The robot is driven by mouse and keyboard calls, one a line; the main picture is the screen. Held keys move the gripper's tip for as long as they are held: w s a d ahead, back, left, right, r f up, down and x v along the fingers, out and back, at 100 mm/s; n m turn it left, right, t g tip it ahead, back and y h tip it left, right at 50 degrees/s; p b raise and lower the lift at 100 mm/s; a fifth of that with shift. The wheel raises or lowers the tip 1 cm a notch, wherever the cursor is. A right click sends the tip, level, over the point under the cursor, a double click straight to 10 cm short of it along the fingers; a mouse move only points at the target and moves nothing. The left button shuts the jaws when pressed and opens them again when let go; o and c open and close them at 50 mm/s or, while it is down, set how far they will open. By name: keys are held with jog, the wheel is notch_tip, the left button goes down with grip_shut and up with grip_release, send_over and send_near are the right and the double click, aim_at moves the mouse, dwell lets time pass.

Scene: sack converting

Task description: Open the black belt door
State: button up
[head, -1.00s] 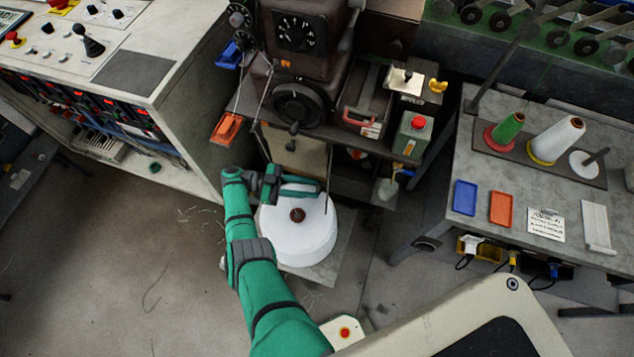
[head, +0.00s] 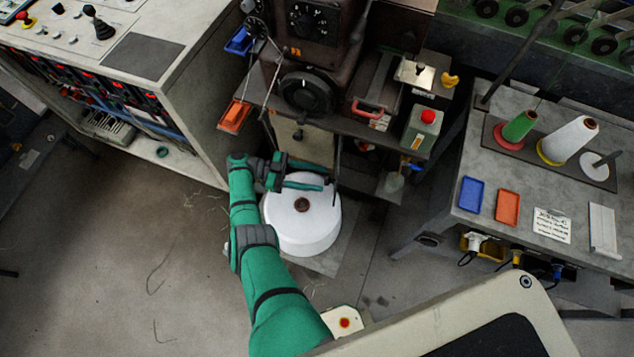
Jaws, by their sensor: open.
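I cannot clearly make out a black belt door. The dark brown machine (head: 335,75) stands at the top centre, with a black round wheel (head: 305,93) on its front. Below its shelf is a tan panel (head: 316,146) with a small dark knob (head: 298,133) near its top. My gripper (head: 326,176) is at the end of the green arm, in front of the panel's lower part and over the white drum's back edge. Its two fingers point right and are apart, with nothing seen between them. They partly hide the panel's lower part.
A white round drum (head: 296,230) stands on a floor plate below my gripper. A white control cabinet (head: 195,90) is close on the left. A grey table (head: 475,225) with cones and trays is on the right. An orange tray (head: 235,115) hangs beside the machine. Floor at lower left is mostly clear.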

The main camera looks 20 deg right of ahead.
jog(key=s+a+r, duration=0.4)
jog(key=s+r, duration=0.9)
jog(key=shift+s, duration=0.25)
dwell(1.1)
jog(key=shift+d, duration=0.1)
dwell(0.4)
